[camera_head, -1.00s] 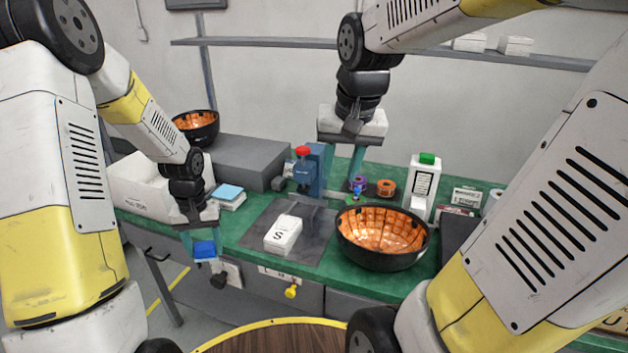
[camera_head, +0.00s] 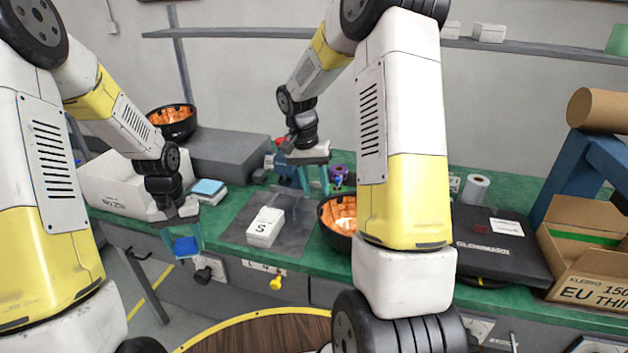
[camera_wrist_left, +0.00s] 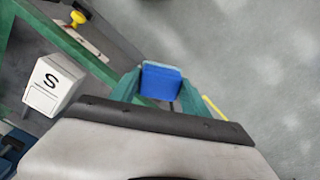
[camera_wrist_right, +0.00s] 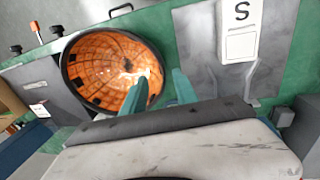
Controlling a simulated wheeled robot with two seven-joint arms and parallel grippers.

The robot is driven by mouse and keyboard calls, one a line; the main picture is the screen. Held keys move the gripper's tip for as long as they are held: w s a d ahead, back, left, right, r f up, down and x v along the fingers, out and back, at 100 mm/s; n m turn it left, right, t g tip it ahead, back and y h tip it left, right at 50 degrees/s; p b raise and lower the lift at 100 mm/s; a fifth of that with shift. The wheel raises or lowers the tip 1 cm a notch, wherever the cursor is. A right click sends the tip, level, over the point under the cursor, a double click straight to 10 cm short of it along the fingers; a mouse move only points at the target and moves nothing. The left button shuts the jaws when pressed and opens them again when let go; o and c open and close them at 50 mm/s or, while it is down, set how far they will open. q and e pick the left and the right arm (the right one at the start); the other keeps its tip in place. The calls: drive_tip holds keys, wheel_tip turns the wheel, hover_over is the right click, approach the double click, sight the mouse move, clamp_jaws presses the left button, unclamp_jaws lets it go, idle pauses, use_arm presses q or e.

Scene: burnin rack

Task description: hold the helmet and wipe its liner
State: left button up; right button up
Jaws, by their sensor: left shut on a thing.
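A black helmet (camera_head: 342,212) lies bowl-up on the green bench with its orange padded liner showing. My right arm hides its right part in the head view. It shows whole in the right wrist view (camera_wrist_right: 105,68). My right gripper (camera_head: 315,188) is open and empty at the helmet's left rim. In the right wrist view (camera_wrist_right: 161,78) one finger overlaps the liner and the other lies outside the rim; I cannot tell whether they touch it. My left gripper (camera_head: 184,238) is shut on a blue block (camera_head: 186,248), held in front of the bench edge; it also shows in the left wrist view (camera_wrist_left: 160,82).
A second orange-lined black bowl (camera_head: 172,122) sits on a grey box (camera_head: 225,152) at back left. A white box marked S (camera_head: 265,227) lies on a grey mat left of the helmet. A black case (camera_head: 495,250) and open carton (camera_head: 590,240) stand right.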

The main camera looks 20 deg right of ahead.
sight(320, 207)
drive_tip(key=f, duration=0.3)
drive_tip(key=d+f, duration=0.1)
drive_tip(key=f, duration=0.2)
drive_tip(key=s+f, duration=0.1)
drive_tip(key=f, duration=0.2)
drive_tip(key=shift+d+f, duration=0.25)
drive_tip(key=shift+f, duration=0.05)
clamp_jaws()
idle(2.0)
